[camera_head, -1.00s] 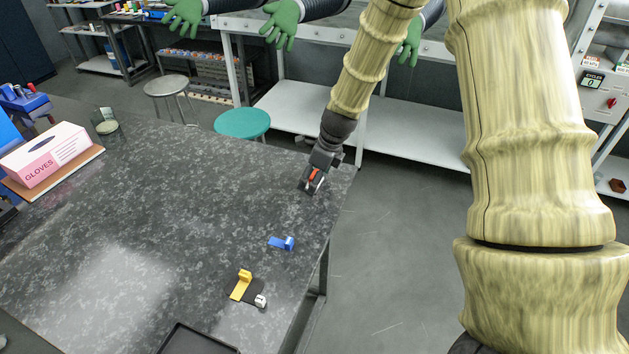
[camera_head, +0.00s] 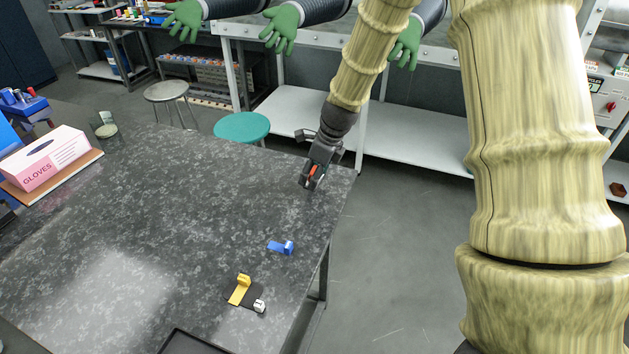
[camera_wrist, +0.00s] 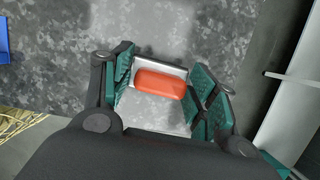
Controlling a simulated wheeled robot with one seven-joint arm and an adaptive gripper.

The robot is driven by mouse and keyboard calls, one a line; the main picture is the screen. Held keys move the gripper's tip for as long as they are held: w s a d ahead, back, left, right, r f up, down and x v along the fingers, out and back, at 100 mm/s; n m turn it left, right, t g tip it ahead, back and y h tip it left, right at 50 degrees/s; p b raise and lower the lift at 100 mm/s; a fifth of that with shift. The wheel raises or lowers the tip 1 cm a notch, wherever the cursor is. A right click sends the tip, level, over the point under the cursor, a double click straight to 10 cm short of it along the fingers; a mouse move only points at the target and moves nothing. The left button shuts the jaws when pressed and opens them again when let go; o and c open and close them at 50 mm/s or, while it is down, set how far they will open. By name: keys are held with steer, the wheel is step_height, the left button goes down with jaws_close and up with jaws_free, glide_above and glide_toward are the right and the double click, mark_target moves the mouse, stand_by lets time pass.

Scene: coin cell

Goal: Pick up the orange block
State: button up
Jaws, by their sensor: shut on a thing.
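The orange block (camera_wrist: 160,82) is a rounded block with a pale part behind it. In the wrist view it sits between the two teal finger pads of my gripper (camera_wrist: 163,72), which is shut on it. In the head view my gripper (camera_head: 311,178) is at the far right corner of the dark speckled table (camera_head: 200,230). There only a small strip of the orange block (camera_head: 313,171) shows between the fingers. I cannot tell whether the block touches the table.
A blue piece (camera_head: 281,247) lies on the table nearer the front. A yellow piece (camera_head: 239,290) stands beside a small white one (camera_head: 259,305). A dark tray (camera_head: 190,343) is at the front edge. A pink glove box (camera_head: 47,160) is at left. The table's middle is clear.

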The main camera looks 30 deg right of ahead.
steer(key=shift+s+a+r, duration=0.1)
steer(key=shift+s+r, duration=0.1)
steer(key=shift+r, duration=0.15)
steer(key=s+a+b, duration=0.1)
steer(key=s+a, duration=0.1)
steer(key=s, duration=0.2)
steer(key=s+a+r+b, duration=0.1)
steer(key=s+a, duration=0.1)
steer(key=s, duration=0.3)
steer(key=s+a+b, duration=0.1)
steer(key=s+a, duration=0.1)
steer(key=s, duration=0.3)
steer(key=shift+a+r+b, duration=0.25)
steer(key=shift+a+b, duration=0.15)
